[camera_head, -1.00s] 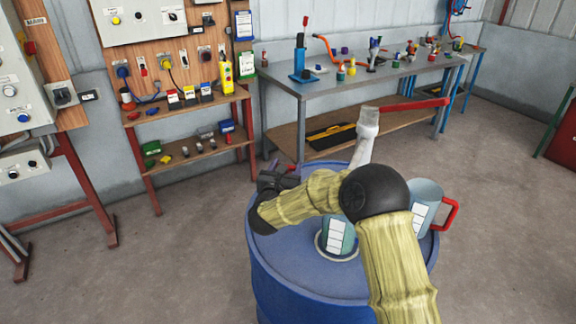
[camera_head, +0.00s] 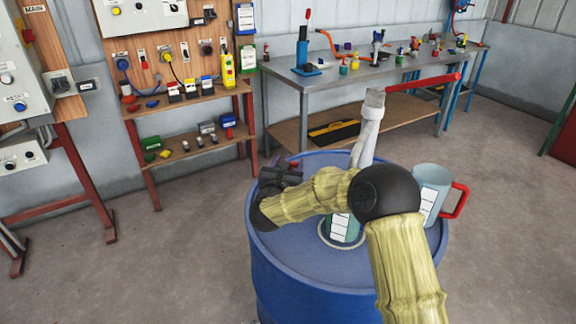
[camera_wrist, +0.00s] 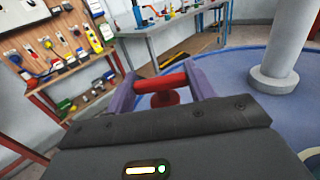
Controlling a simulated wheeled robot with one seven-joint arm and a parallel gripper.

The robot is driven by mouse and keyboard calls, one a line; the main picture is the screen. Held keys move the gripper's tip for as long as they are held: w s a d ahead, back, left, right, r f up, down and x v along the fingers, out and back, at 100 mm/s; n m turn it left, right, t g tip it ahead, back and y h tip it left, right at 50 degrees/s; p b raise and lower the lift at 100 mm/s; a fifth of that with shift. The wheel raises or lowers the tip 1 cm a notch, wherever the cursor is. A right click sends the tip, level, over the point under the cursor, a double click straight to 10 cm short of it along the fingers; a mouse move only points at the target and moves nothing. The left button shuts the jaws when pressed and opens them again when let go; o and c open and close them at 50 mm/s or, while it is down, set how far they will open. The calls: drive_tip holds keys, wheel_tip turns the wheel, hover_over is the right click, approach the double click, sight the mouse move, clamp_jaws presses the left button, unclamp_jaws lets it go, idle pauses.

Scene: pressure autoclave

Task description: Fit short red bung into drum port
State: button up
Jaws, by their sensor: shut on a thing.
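The short red bung (camera_wrist: 165,90) is between the purple fingers of my gripper (camera_wrist: 163,80) in the wrist view. My gripper is shut on it, and its lower part points down past the fingers. In the head view my gripper (camera_head: 282,171) is over the far left rim of the blue drum (camera_head: 305,262); the bung is only a small red spot there. The drum top also shows in the wrist view (camera_wrist: 240,68), to the right of the bung. I cannot make out the drum port in either view.
A white post with a red handle (camera_head: 369,125) rises from the drum top. A green container (camera_head: 342,229) and a jug with a red handle (camera_head: 428,192) stand on the drum. A grey workbench (camera_head: 365,70) and a wooden shelf stand (camera_head: 190,98) are behind.

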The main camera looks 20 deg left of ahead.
drive_tip(key=shift+f+b, duration=0.7)
drive_tip(key=shift+f, duration=0.2)
drive_tip(key=shift+w, duration=0.15)
drive_tip(key=shift+w, duration=0.1)
drive_tip(key=shift+s+a, duration=0.25)
drive_tip(key=shift+s, duration=0.1)
drive_tip(key=shift+w+d, duration=0.25)
drive_tip(key=shift+d, duration=0.2)
drive_tip(key=shift+s, duration=0.1)
drive_tip(key=shift+s+a+b, duration=0.1)
drive_tip(key=shift+a+b, duration=0.1)
drive_tip(key=shift+b, duration=0.5)
drive_tip(key=shift+b, duration=1.25)
drive_tip(key=shift+f+b, duration=1.65)
drive_tip(key=shift+b, duration=0.6)
